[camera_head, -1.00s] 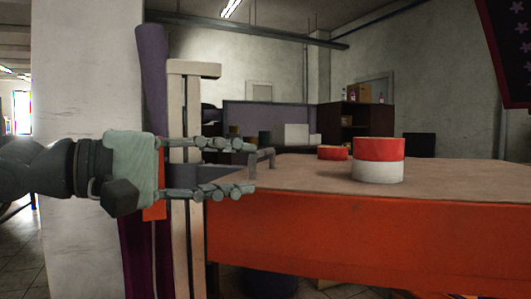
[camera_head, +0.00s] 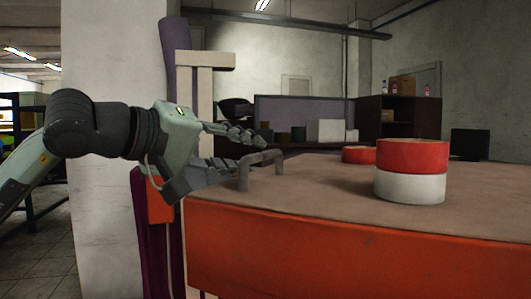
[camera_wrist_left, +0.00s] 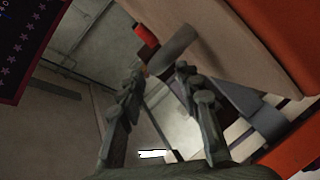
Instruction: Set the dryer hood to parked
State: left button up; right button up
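I cannot tell for certain which part is the dryer hood. A grey U-shaped handle (camera_head: 265,156) stands at the left end of the work table. It seems to show as a grey bar (camera_wrist_left: 174,50) beyond the fingertips in the left wrist view. My left gripper (camera_head: 248,152) comes in from the left with its fingers spread, near the handle. Its open fingers (camera_wrist_left: 160,85) hold nothing in the left wrist view. Whether they touch the handle is unclear. A beige post with a short top arm (camera_head: 207,60) stands behind the gripper. My right gripper is not in view.
The table (camera_head: 320,185) has an orange front (camera_head: 300,250). A red and white round tin (camera_head: 411,171) stands on it, with a smaller red one (camera_head: 358,155) behind. A pale pillar (camera_head: 110,70) and a purple roll (camera_head: 176,70) are at left. The middle tabletop is clear.

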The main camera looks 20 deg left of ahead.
aim_at(262, 157)
pick_arm(q)
jog(key=x, duration=0.5)
jog(key=shift+p, duration=0.35)
jog(key=shift+s, duration=0.1)
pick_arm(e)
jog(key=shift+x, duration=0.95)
pick_arm(q)
jog(key=shift+c, duration=0.2)
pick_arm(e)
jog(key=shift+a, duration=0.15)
pick_arm(q)
grip_shut()
